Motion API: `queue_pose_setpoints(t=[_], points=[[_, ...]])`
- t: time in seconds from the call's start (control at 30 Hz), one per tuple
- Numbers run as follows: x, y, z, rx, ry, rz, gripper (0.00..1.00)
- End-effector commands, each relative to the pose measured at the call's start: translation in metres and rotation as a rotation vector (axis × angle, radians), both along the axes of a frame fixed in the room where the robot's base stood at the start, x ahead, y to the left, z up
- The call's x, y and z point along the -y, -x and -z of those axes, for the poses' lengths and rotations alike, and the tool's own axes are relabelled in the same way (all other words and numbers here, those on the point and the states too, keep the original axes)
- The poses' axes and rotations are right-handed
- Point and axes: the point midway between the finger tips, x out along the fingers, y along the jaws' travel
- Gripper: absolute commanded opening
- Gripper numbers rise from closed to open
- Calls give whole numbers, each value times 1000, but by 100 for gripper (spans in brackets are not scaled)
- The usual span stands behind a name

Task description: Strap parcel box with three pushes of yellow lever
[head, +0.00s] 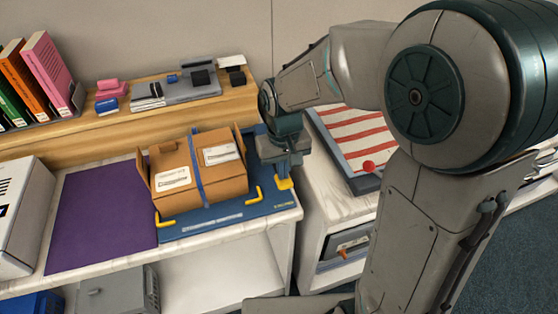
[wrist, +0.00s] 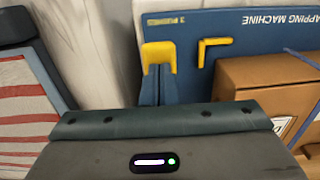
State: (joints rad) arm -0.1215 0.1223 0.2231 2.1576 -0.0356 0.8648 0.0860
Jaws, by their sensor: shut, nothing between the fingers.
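The brown parcel box (head: 200,172) sits on the blue strapping machine (head: 215,228) in the head view, with one blue strap (head: 195,165) running over it. Its corner (wrist: 265,85) shows at the right of the wrist view. The yellow lever (head: 284,184) is at the machine's right side, and it also shows in the wrist view (wrist: 158,54). My gripper (head: 284,164) is shut and empty, pointing down just above and behind the lever.
Yellow corner brackets (head: 256,195) mark the machine's bed beside the box. A purple mat (head: 95,215) lies to the left. A wooden shelf (head: 130,125) with books and office items runs behind. A red-striped panel (head: 352,135) with a red knob stands right, across a gap.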

Motion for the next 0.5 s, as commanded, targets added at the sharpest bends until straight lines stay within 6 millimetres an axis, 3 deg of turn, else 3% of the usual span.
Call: queue_pose_setpoints(t=[0.5], points=[[0,0,-38,0,0,0,0]])
